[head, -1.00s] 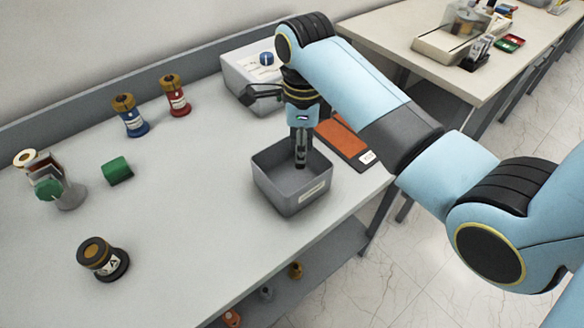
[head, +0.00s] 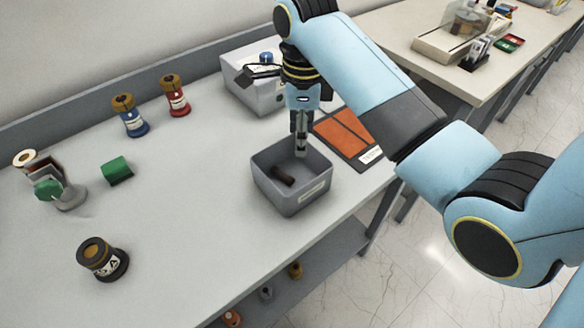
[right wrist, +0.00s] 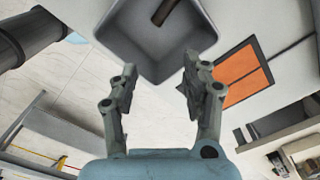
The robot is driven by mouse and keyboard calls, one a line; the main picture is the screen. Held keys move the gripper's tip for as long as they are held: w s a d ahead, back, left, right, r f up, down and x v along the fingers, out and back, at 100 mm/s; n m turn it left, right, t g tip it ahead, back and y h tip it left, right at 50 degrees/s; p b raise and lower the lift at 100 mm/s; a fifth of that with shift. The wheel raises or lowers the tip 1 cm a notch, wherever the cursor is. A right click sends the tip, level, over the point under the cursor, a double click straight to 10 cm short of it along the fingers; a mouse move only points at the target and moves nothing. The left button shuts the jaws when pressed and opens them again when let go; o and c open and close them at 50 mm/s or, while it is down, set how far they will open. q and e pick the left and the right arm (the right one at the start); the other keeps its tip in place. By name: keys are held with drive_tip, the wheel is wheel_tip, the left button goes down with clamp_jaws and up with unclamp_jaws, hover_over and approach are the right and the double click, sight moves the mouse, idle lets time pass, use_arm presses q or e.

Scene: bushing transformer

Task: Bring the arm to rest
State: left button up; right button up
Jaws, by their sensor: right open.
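My right gripper (head: 301,146) points down above the back right part of a grey bin (head: 296,201) in the head view. In the right wrist view the two fingers of my right gripper (right wrist: 158,98) are spread apart with nothing between them. A dark brown cylindrical piece (head: 283,174) lies inside the bin; it also shows at the top of the right wrist view (right wrist: 163,11). My left gripper is in neither view.
An orange and black panel (head: 347,134) lies right of the bin. A white box (head: 250,88) stands behind. Blue (head: 129,118) and red (head: 175,97) bushings, a green part (head: 117,170) and a black bushing (head: 101,260) stand left. The middle of the table is clear.

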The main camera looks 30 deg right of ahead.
wheel_tip(320, 180, up, 4)
drive_tip(key=shift+f, duration=0.1)
idle(0.4)
